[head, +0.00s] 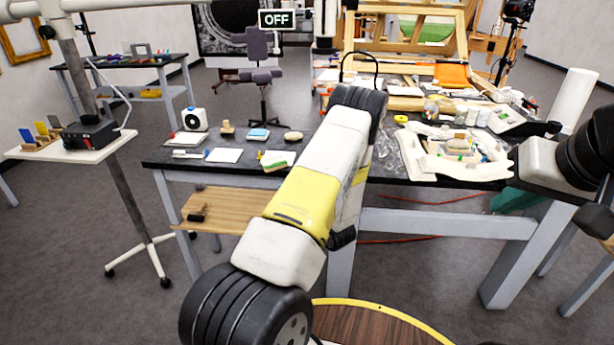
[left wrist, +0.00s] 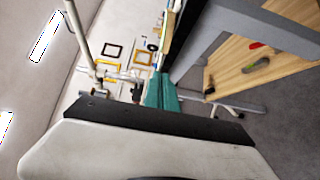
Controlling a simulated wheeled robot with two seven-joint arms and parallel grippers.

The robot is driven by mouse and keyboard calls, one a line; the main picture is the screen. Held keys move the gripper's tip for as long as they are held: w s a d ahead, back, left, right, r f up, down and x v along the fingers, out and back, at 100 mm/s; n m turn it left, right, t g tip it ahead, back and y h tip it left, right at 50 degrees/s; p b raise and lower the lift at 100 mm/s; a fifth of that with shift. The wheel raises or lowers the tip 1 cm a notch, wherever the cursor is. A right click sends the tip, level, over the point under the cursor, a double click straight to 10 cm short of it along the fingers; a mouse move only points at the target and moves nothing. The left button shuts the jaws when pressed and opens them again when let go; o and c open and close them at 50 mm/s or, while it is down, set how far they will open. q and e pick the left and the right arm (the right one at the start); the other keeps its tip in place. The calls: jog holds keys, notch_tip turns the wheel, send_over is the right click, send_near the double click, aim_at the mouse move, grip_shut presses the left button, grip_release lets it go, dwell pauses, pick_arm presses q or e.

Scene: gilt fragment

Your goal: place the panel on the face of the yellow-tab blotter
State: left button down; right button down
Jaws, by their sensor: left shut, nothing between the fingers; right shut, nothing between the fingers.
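A pale flat piece with a yellow edge and a green band (head: 279,160) lies at the front of the dark table, partly behind my left arm; it looks like the yellow-tab blotter. A plain white flat piece (head: 223,155) lies left of it. I cannot tell which piece is the panel. My right gripper (head: 597,221) is at the right edge of the head view, shut, empty and partly cut off, away from these pieces. My left gripper (left wrist: 152,118) shows only as a housing and dark edge in the left wrist view; it is shut and empty. The head view hides it.
A wooden shelf (head: 235,205) is below. A wheeled stand (head: 122,185) is at the left.

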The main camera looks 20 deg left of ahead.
aim_at(275, 168)
pick_arm(q)
jog(key=shift+w+a, duration=3.9)
jog(key=shift+w, duration=0.15)
jog(key=w, duration=0.2)
jog(key=shift+w+a, duration=0.35)
jog(key=shift+w, duration=0.3)
jog(key=shift+s, duration=0.1)
